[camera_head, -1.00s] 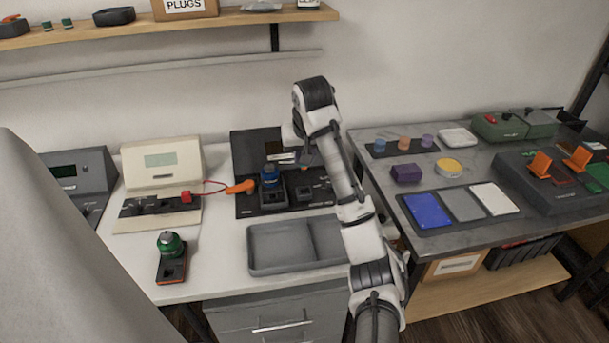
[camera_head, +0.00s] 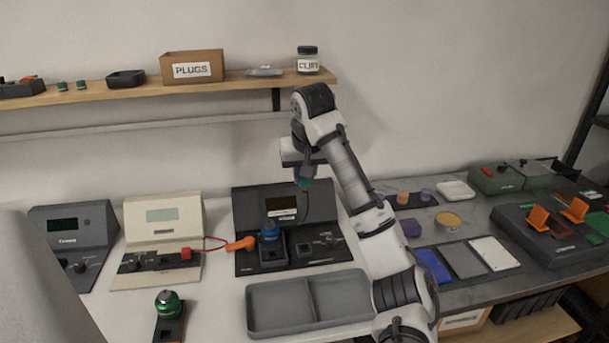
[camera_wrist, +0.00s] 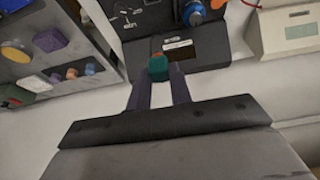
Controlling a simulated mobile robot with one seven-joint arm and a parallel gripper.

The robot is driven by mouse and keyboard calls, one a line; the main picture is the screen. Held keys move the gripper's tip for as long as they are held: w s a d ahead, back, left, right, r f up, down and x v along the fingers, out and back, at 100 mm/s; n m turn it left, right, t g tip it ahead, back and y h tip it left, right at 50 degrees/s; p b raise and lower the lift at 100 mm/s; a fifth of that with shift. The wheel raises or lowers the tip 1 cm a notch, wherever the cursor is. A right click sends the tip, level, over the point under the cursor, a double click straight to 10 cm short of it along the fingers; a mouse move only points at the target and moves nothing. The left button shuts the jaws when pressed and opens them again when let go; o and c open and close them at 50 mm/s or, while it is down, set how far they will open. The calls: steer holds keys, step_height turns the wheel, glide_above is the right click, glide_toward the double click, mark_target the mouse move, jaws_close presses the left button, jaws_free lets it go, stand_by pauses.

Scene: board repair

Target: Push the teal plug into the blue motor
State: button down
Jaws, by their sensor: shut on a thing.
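My gripper (camera_head: 304,178) is raised above the back right of the black station, apart from its surface. It is shut on the teal plug (camera_wrist: 158,68), which shows between the fingertips in the wrist view. The blue motor (camera_head: 270,232) stands upright in a dark holder on the black station (camera_head: 262,194), below and left of my gripper. It also shows in the wrist view (camera_wrist: 193,14) at the top edge. Its socket is too small to make out.
An orange connector (camera_head: 241,244) on a red cable lies beside the blue motor, leading to the cream station (camera_head: 166,212). A grey two-part tray (camera_head: 310,282) lies in front. A green motor (camera_head: 168,303) stands at front left. A shelf (camera_head: 150,92) runs along the wall above.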

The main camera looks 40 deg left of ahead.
steer(key=s+a+p, duration=0.4)
steer(key=s+a, duration=0.1)
steer(key=s, duration=0.2)
stand_by(0.6)
steer(key=shift+s, duration=0.1)
steer(key=shift+f+b, duration=2.65)
steer(key=shift+f, duration=5.35)
steer(key=shift+f, duration=0.75)
steer(key=shift+p, duration=0.5)
steer(key=shift+f, duration=0.4)
